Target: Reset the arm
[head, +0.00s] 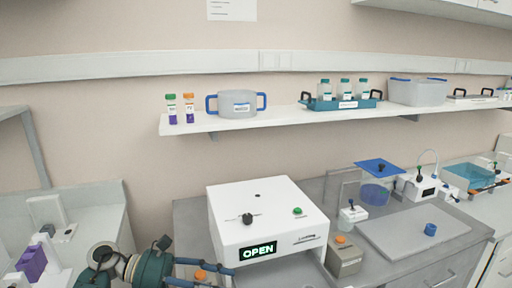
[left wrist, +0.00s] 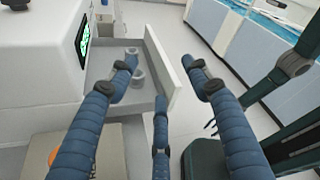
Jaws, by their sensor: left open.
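My left gripper (head: 222,275) reaches in from the bottom left of the head view, in front of the white machine (head: 262,212). Its blue padded fingers are spread apart with nothing between them; they also fill the left wrist view (left wrist: 163,72). The machine has a lit green OPEN display. Its drawer (left wrist: 165,75) is pulled out and holds grey ring-shaped pieces (left wrist: 136,70); the fingers partly cover it. My right gripper is in neither view.
An orange knob (head: 200,275) shows behind the fingers. A small box with an orange knob (head: 345,256) stands right of the machine. A grey tray (head: 412,232) lies farther right. A wall shelf (head: 285,121) carries two tubes, a pot and a blue rack.

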